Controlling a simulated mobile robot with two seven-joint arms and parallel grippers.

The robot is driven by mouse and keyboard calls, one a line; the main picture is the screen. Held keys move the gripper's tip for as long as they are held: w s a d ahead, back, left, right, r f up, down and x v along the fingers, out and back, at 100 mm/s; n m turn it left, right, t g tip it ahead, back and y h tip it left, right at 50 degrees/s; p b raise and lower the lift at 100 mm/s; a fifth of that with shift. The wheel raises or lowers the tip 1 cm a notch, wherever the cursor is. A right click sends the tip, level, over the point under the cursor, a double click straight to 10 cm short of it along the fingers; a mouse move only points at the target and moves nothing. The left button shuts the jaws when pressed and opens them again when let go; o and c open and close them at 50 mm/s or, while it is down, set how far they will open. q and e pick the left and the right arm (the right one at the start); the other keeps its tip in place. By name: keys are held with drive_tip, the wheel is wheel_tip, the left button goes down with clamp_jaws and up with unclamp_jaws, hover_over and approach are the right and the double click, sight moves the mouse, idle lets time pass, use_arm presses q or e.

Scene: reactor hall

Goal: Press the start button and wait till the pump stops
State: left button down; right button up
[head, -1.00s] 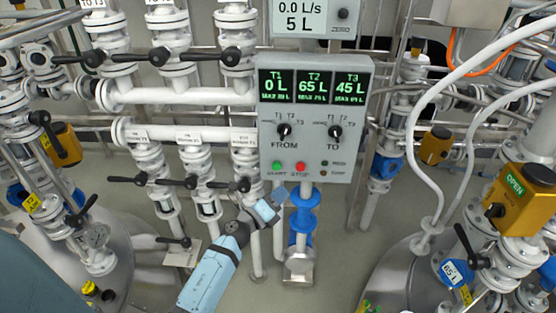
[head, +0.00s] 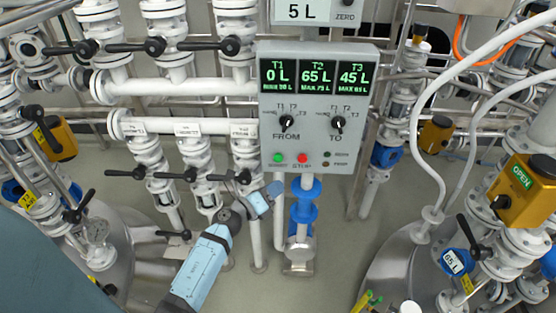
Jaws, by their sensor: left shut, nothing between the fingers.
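The grey pump control panel (head: 312,140) stands in the middle of the head view. Its screens read T1 0 L, T2 65 L and T3 45 L. The green start button (head: 278,157) is at its lower left, beside the red stop button (head: 302,158). The FROM knob (head: 287,122) and TO knob (head: 338,122) sit above them. My right gripper is out of view.
A meter (head: 303,12) above the panel reads 5 L. White pipes with black-handled valves (head: 155,47) fill the left side. Blue pump fittings (head: 303,212) stand below the panel. A yellow valve actuator (head: 523,190) marked OPEN is at the right, near white hoses.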

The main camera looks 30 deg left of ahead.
sight(277, 167)
use_arm(q)
drive_tip(key=w+a+b, duration=0.1)
drive_tip(key=w+a, duration=0.2)
drive_tip(key=w, duration=0.3)
drive_tip(key=shift+w+a, duration=0.15)
drive_tip(key=shift+a, duration=0.25)
drive_tip(key=shift+w, duration=0.1)
idle(1.6)
drive_tip(key=shift+w+a, duration=0.25)
drive_tip(key=shift+w+a, duration=0.25)
drive_tip(key=shift+w, duration=0.2)
idle(1.0)
drive_tip(key=shift+s+d, duration=0.1)
drive_tip(key=shift+s, duration=0.05)
drive_tip(key=shift+s+d, duration=0.4)
drive_tip(key=shift+s, duration=0.25)
drive_tip(key=shift+s, duration=0.1)
